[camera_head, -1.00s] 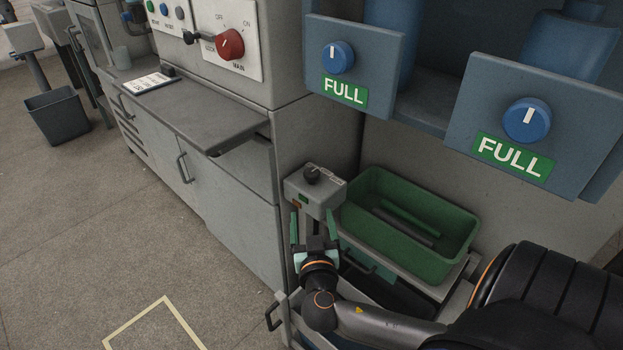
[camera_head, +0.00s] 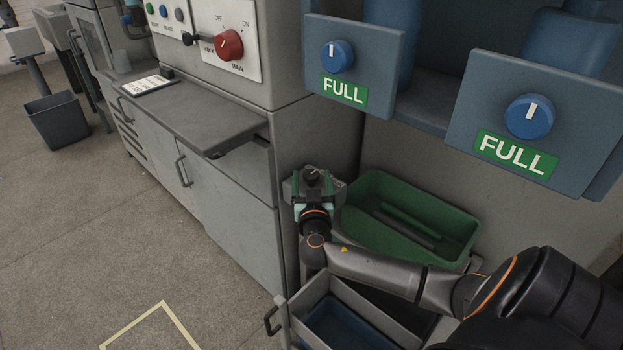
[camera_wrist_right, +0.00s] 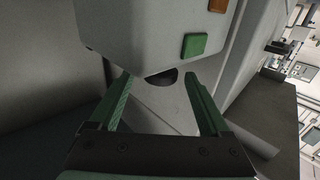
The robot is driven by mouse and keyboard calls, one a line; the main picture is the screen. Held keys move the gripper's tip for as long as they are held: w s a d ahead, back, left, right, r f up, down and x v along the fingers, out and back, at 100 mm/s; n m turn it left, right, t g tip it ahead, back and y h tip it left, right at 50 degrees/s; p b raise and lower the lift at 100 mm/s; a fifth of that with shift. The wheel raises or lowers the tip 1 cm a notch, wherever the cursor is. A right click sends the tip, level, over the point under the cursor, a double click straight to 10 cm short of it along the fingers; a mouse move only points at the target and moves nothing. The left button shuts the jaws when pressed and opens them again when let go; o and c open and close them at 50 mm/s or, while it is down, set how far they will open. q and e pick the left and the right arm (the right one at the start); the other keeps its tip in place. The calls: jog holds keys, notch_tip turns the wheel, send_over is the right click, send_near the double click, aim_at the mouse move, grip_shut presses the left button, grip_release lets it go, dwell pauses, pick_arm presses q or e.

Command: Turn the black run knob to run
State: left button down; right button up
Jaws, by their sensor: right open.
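The black run knob (camera_head: 312,176) sits on top of a small grey control box (camera_head: 338,190) beside the cabinet corner. Its pointer setting is too small to read. My right gripper (camera_head: 313,194) is in front of the box, just below the knob in the head view, and partly covers the box front. In the right wrist view the green fingers (camera_wrist_right: 158,78) are apart with nothing gripped. The box (camera_wrist_right: 150,35) is above them, with green and orange squares. A dark rounded part (camera_wrist_right: 163,78) shows past its edge between the fingertips; I cannot tell whether it is the knob. My left gripper is out of view.
A green bin (camera_head: 376,238) stands right of the box, holding bars. A grey drawer (camera_head: 322,290) is below my arm. Two blue knobs (camera_head: 338,56) (camera_head: 529,116) are on panels above. A red main switch (camera_head: 229,45) is on the cabinet.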

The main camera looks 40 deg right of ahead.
jog(key=shift+w+d, duration=0.1)
jog(key=shift+c, duration=0.3)
grip_shut()
dwell(0.4)
